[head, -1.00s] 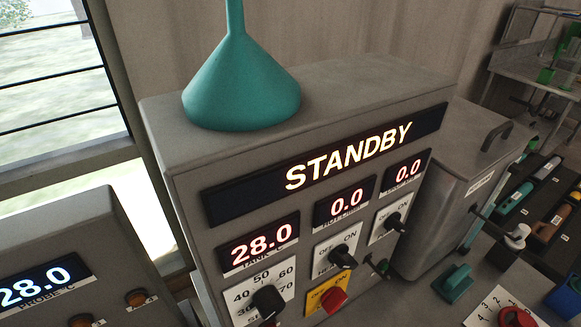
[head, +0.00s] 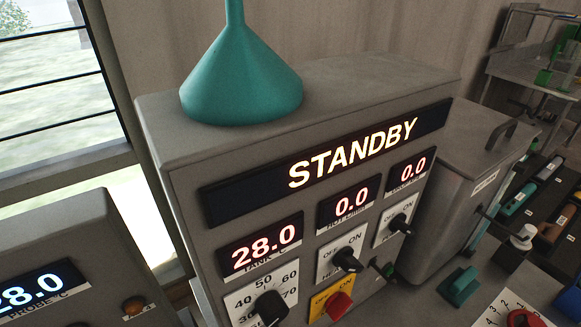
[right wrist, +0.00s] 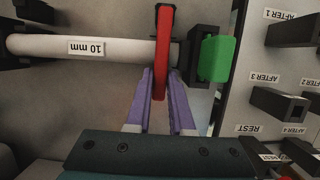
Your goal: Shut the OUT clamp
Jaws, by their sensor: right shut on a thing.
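In the right wrist view a red lever (right wrist: 162,48) runs downward across the end of a pale tube (right wrist: 105,49) marked "10 mm". A green block (right wrist: 215,59) sits just right of it. My right gripper (right wrist: 160,78), with purple fingers, is shut on the lower end of the red lever, one finger on each side. No OUT label is readable here, so I cannot tell from lettering which clamp this is. My left gripper is not in view.
In the head view a grey control box (head: 325,95) reads STANDBY, and a teal funnel (head: 240,80) stands on it. A lidded grey tank (head: 470,150) is to its right. In the right wrist view a label panel (right wrist: 260,95) carries dark holders marked AFTER and REST.

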